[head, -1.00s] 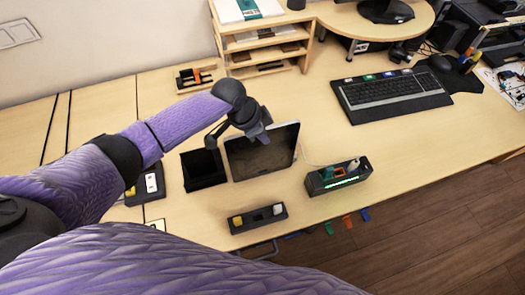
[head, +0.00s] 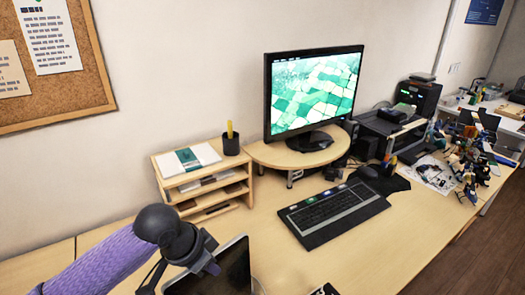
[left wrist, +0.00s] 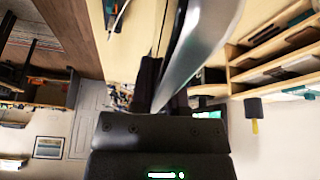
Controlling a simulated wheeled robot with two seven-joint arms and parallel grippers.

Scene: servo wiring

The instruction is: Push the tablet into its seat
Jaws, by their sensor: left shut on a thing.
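The tablet (head: 228,274) has a dark screen and a pale rim. It stands tilted at the bottom of the head view, its lower part cut off by the frame edge. My left gripper (head: 207,262) is shut on its upper left edge. In the left wrist view the tablet (left wrist: 202,45) shows as a long silvery edge running up from between the fingers (left wrist: 160,95). The seat and the tablet's lower edge are out of the head view, so I cannot tell how they meet. My right gripper is not in view.
A wooden shelf unit (head: 168,187) stands behind the tablet, with a black pen cup (head: 231,146) on top. A monitor (head: 313,92) stands on a round riser (head: 273,155). A keyboard (head: 335,212) lies to the right.

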